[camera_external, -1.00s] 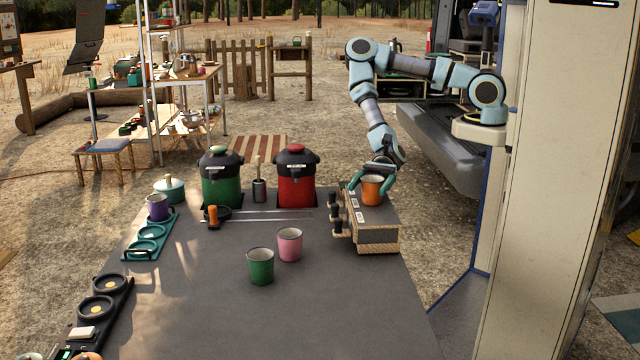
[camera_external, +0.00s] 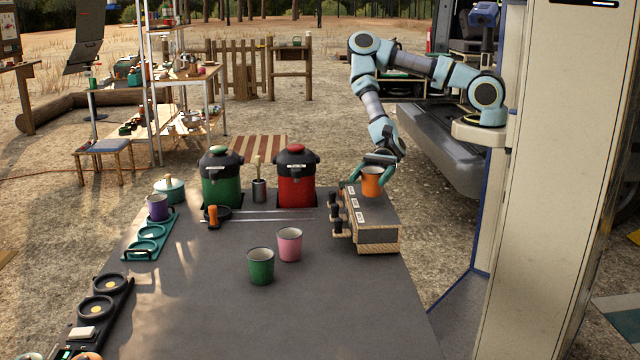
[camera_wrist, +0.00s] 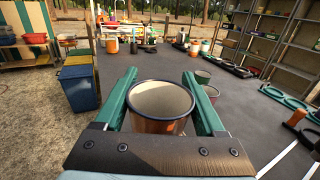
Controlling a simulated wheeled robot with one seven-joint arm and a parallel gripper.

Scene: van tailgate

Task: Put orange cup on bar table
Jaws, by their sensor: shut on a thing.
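The orange cup (camera_external: 371,181) is upright between the teal fingers of my gripper (camera_external: 372,172), which is shut on it. It is at the top of the wooden-edged box with black knobs (camera_external: 375,226); I cannot tell whether its base touches the box or is just above it. In the wrist view the orange cup (camera_wrist: 160,104) sits between both fingers, showing its pale inside and dark rim. The dark grey table (camera_external: 200,300) spreads below and to the left of the box.
A pink cup (camera_external: 289,244) and a green cup (camera_external: 260,266) stand mid-table. A red dispenser (camera_external: 297,180) and a green dispenser (camera_external: 221,180) stand at the back. A teal tray (camera_external: 150,238) with a purple cup (camera_external: 158,207) lies at the left. The table's front right is clear.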

